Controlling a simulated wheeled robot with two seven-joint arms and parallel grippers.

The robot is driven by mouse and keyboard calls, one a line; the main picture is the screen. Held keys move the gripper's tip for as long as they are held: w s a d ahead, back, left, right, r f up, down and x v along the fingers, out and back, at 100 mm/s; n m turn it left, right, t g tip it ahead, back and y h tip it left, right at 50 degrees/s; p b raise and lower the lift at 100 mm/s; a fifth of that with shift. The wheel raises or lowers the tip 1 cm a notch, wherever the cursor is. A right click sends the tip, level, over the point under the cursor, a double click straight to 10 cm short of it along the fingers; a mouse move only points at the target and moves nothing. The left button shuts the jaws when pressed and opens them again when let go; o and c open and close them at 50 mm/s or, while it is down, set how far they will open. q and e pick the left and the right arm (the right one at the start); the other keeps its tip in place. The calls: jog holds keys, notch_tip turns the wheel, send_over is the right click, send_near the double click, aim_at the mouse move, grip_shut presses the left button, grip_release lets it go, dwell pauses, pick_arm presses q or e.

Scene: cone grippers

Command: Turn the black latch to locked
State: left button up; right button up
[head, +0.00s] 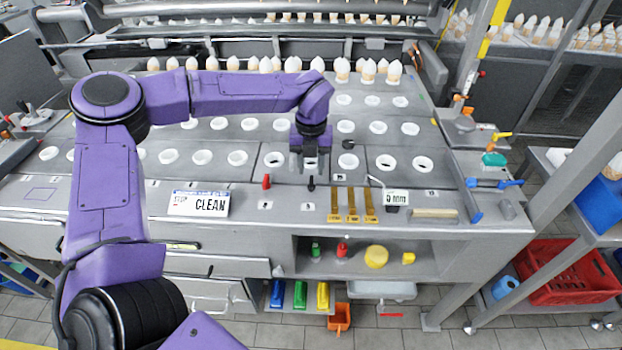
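The black latch (311,184) is small and stands at the front edge of the grey worktop. It is too small to tell which way it is turned. My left gripper (310,168) points down just behind the latch, above a white-ringed hole in the front row. Its two fingers are apart with nothing seen between them. I cannot tell whether a fingertip touches the worktop. My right gripper is out of the picture.
A red latch (267,181) stands left of the black one. A CLEAN sign (199,204) stands farther left. Brass strips (353,205) and a small display (396,198) lie to the right. Filled cones (342,68) line the back.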

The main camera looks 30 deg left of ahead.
aim_at(311, 180)
pick_arm(q)
notch_tip(311, 180, up, 6)
jog(key=shift+f+b, duration=0.15)
jog(key=shift+b, duration=0.25)
